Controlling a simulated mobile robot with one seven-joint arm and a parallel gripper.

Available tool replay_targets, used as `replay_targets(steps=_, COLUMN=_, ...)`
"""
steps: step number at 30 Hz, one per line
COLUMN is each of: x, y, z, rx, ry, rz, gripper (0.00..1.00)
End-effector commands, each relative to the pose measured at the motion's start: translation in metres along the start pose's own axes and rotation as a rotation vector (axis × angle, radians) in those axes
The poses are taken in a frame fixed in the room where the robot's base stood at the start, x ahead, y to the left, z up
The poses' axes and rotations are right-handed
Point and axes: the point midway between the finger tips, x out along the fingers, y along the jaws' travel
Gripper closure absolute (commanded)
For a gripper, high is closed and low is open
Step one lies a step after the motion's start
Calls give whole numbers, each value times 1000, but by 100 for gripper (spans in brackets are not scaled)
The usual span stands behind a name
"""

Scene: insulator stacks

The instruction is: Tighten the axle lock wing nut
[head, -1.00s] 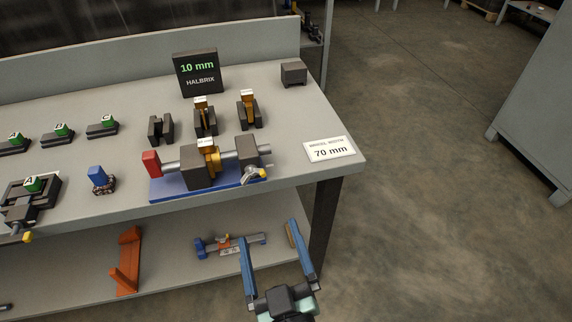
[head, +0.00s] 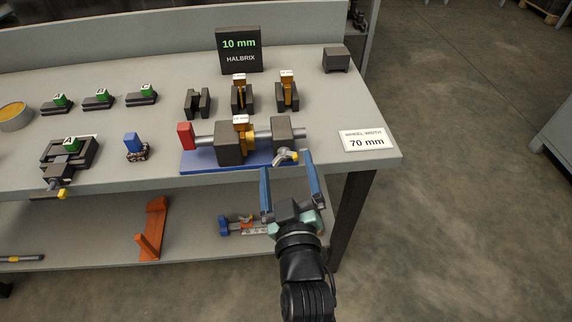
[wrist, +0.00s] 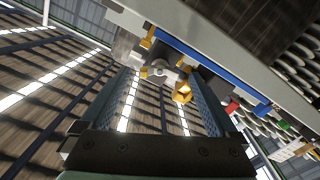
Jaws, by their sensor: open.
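The axle lock wing nut (head: 285,156) is a small silver part with a yellow tip. It sits low on the front of the right dark block (head: 288,132) of the axle fixture, above its blue base (head: 205,164). My gripper (head: 286,161) is open and empty, its two blue fingers pointing at the wing nut from the front. In the head view the nut shows between the fingertips; I cannot tell how far apart they are in depth. In the wrist view a silver part with a yellow end (wrist: 158,69) shows between the fingers.
A red end block (head: 185,136) and an orange spacer (head: 243,136) are on the fixture's axle. Dark holders (head: 197,101) stand behind. A "70 mm" card (head: 364,140) lies to the right. The bench's front edge (head: 210,184) is beside my gripper, with a shelf below.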

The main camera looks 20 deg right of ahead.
Motion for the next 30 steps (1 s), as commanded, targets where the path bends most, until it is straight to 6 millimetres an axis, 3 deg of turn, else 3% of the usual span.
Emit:
replay_targets(steps=6, x=14, y=0, z=0, rx=0, ry=-1, rz=0, gripper=5)
replay_targets(steps=14, x=15, y=0, z=0, rx=0, ry=-1, rz=0, gripper=5)
replay_targets(steps=28, x=14, y=0, z=0, rx=0, ry=-1, rz=0, gripper=86)
replay_targets(steps=30, x=14, y=0, z=0, rx=1, ry=-1, rz=0, gripper=91)
